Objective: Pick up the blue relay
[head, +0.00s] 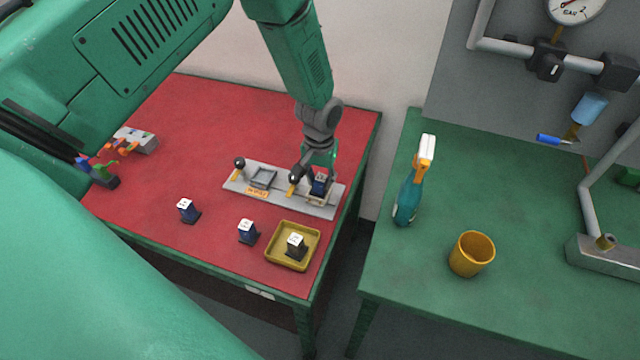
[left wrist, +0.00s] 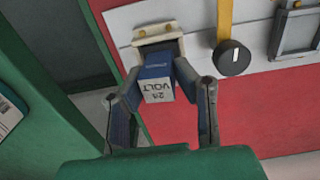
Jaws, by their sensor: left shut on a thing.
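The blue relay (left wrist: 157,72) has a white top printed "VOLT" and stands at the right-hand socket of the grey panel (head: 236,184). My left gripper (left wrist: 157,88) is shut on it, one finger on each side, as the left wrist view shows. In the head view the relay (head: 319,185) shows dark blue under the gripper (head: 320,172). Whether it is still seated in the socket cannot be told. Two more blue relays, one left (head: 188,211) and one centre (head: 248,232), stand on the red table. My right gripper is not in view.
A yellow tray (head: 270,256) holds a dark relay with a white top (head: 296,246). The panel has an empty socket frame (head: 263,178) and black-knobbed levers. A spray bottle (head: 408,200) and an orange cup (head: 472,254) stand on the green table. The red table's back left is mostly clear.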

